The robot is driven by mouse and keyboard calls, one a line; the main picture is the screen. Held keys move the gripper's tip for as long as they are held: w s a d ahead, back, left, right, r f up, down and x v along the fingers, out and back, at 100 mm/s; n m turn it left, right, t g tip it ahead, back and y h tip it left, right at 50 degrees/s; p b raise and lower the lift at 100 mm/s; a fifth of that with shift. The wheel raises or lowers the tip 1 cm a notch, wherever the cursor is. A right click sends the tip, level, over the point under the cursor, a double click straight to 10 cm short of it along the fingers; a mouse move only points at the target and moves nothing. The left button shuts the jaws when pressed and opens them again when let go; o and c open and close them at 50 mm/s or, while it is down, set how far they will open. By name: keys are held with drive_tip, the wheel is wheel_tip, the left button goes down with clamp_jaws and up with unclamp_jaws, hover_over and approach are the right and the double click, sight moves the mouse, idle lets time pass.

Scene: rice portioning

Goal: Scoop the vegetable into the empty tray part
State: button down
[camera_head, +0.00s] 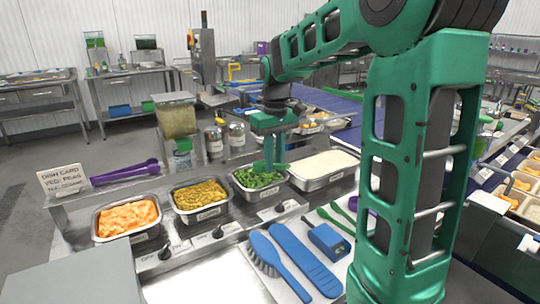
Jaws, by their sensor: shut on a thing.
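A steel pan of green vegetable (262,191) stands in the row of food pans at the middle. My gripper (269,136) is directly above it, pointing down. It is shut on a green utensil (269,155), whose lower end reaches down to the green food. Behind my gripper, a meal tray (318,124) lies on the blue belt, partly hidden by my gripper and arm. I cannot make out an empty part in it. A card (62,179) at the left reads "DISH CARD" and "VEG: PEAS".
Pans of orange food (127,217), yellow-brown food (199,196) and white rice (325,165) flank the green one. A brush (266,251), blue tools and green utensils (336,221) lie in front. Jars (214,141) stand behind. More trays (525,181) are at the right.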

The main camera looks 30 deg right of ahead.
drive_tip(key=shift+s+f, duration=0.1)
drive_tip(key=shift+f, duration=2.8)
drive_tip(key=shift+w, duration=2.55)
drive_tip(key=shift+f, duration=0.1)
drive_tip(key=shift+w+r+t, duration=0.1)
drive_tip(key=shift+r+t, duration=0.2)
drive_tip(key=shift+r, duration=4.4)
